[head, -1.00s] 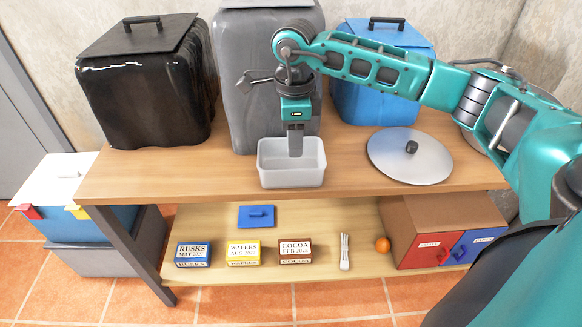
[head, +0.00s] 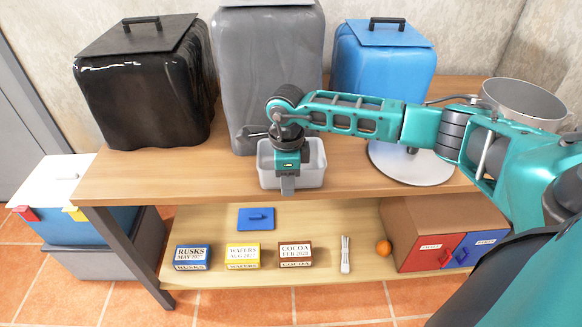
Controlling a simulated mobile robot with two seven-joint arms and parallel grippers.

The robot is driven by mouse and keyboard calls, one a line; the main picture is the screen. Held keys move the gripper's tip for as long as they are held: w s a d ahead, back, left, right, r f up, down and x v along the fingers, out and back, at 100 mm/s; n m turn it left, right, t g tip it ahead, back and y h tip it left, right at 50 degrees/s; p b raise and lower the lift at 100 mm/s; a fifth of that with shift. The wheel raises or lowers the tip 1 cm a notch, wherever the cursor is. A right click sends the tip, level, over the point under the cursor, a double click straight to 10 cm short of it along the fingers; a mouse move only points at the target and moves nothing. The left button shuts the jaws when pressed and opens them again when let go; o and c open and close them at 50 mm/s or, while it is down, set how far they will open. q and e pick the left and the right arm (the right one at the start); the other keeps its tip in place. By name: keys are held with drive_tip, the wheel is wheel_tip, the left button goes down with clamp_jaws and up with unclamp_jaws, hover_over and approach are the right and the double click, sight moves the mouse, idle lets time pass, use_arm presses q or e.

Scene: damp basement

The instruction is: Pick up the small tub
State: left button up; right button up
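The small tub (head: 309,177) is a light grey, open-topped rectangular box standing upright near the front edge of the upper wooden shelf. My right gripper (head: 288,185) points down at the tub's front wall, overlapping its front rim in the head view. The gripper hides part of the tub's front and inside. The view is too edge-on to show whether its fingers are apart or closed on the wall. The tub rests on the shelf. My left gripper is not in view.
Black (head: 145,95), grey (head: 262,75) and blue (head: 384,65) bins stand along the back. A round lid (head: 400,170) lies right of the tub, beneath my arm, with a pot (head: 525,100) behind. The shelf left of the tub is clear.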

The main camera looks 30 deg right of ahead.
drive_tip(key=shift+c, duration=0.3)
clamp_jaws()
drive_tip(key=shift+r, duration=0.1)
